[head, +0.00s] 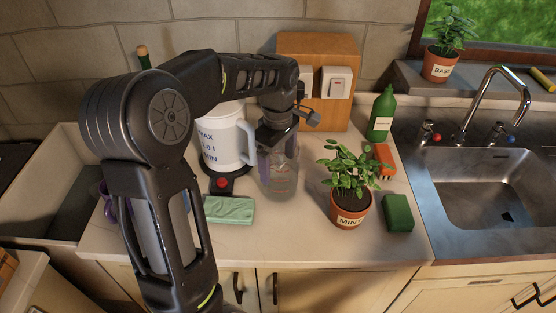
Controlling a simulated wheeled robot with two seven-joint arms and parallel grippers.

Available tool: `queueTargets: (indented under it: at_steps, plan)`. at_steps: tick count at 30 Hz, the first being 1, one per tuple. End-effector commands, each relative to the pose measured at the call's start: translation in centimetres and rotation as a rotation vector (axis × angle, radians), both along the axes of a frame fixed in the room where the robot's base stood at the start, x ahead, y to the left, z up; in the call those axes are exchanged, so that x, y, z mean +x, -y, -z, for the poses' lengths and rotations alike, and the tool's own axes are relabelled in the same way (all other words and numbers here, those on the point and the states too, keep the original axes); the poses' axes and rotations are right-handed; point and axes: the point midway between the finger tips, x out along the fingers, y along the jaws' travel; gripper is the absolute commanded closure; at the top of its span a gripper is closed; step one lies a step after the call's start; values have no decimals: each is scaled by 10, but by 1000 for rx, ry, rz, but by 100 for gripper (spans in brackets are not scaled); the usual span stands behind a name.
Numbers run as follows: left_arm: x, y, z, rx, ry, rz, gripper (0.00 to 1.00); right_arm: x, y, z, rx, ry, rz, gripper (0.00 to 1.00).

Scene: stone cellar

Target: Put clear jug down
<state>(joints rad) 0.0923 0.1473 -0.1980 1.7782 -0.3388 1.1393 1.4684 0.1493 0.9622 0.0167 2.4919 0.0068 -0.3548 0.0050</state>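The clear jug (281,182) is upright at the middle of the counter, just right of a white kettle. I cannot tell whether its base touches the counter. My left gripper (277,146) comes down over the jug's top from above. Its fingers overlap the jug's upper part, and their gap is hidden, so I cannot tell whether they grip it. My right gripper is not in view.
The white kettle (226,138) stands close behind left, with a green cloth (229,210) in front. A potted mint (350,207) and a green sponge (398,213) stand right. A green bottle (381,116) and the sink (490,190) are farther right. The front counter strip is clear.

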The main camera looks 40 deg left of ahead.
Motion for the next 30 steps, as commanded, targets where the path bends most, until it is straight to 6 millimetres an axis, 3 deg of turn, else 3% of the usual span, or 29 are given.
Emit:
queueTargets:
  at_steps: [3,4,9,20,26,30]
  plan:
    - [0,0,4,0,1,0,58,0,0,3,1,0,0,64]
    - [0,0,4,0,0,0,13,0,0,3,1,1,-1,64]
    - [0,0,3,0,0,0,0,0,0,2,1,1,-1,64]
    - [0,0,-3,0,2,0,0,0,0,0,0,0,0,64]
    - [1,0,-29,0,5,0,0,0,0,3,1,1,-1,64]
    - [1,0,-59,0,6,0,0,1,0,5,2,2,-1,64]
